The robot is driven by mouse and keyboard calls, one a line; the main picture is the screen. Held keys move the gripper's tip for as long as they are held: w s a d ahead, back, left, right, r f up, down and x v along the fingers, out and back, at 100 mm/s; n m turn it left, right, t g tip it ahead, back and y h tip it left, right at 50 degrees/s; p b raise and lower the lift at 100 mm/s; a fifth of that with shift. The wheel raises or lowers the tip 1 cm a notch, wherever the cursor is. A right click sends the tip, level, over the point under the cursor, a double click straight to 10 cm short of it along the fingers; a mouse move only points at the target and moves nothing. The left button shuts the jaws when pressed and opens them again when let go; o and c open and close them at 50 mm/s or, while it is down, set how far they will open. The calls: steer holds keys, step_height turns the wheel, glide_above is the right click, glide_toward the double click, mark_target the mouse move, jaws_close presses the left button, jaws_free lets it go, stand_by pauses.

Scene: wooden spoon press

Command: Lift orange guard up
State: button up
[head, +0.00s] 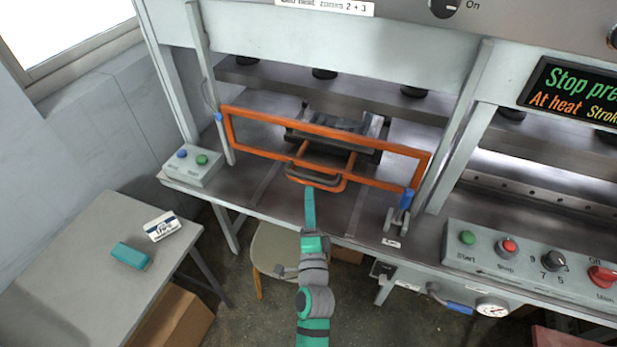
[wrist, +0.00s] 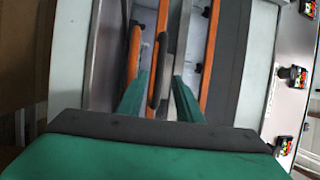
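The orange guard (head: 330,131) is a long rectangular frame across the front of the press opening, with a blue fitting near each end. A dark handle (head: 313,177) sits on an orange bracket at its lower middle. My gripper (head: 309,190) is just in front of and below this handle. In the wrist view, my gripper (wrist: 159,76) has its two green fingers apart. The dark handle (wrist: 157,72) shows between the fingertips, with clear space to each finger. Orange guard bars (wrist: 210,55) show behind it. Whether the fingertips reach around the handle is hard to tell.
A two-button box (head: 192,166) stands left of the guard. A control panel (head: 530,262) with knobs is at right. A stool (head: 278,250) stands under the press table. A side table (head: 85,260) at left holds a teal block (head: 131,256) and a white labelled pack (head: 162,226).

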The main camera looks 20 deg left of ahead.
mark_target(309, 176)
steer(key=x, duration=0.8)
steer(key=shift+d, duration=0.1)
steer(key=shift+s, duration=0.1)
jaws_close()
